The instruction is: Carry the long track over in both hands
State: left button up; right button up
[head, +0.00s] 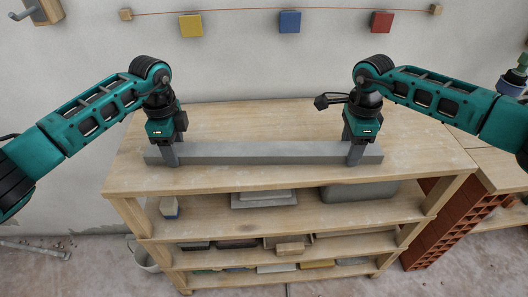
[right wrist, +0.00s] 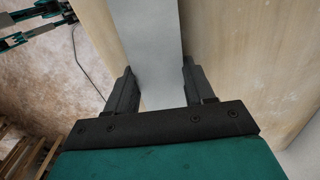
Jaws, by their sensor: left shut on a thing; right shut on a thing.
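The long track (head: 262,153) is a straight grey bar at the top of the wooden shelf unit, lying along its front edge in the head view. My left gripper (head: 170,158) is shut on the track near its left end. My right gripper (head: 355,157) is shut on it near its right end. In the right wrist view the grey track (right wrist: 152,50) runs between the two dark fingers of my right gripper (right wrist: 150,88). I cannot tell whether the track rests on the top or is slightly above it.
The shelf top (head: 260,120) is otherwise bare. Lower shelves hold grey slabs (head: 264,199) and blocks. Red hollow bricks (head: 432,228) stand at the right under another wooden surface. A bucket (head: 146,256) stands at the lower left. Coloured blocks (head: 290,22) hang on the wall behind.

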pick_arm(q)
grip_shut()
pick_arm(e)
grip_shut()
pick_arm(q)
jog(key=shift+r, duration=0.1)
pick_arm(e)
jog(key=shift+r, duration=0.15)
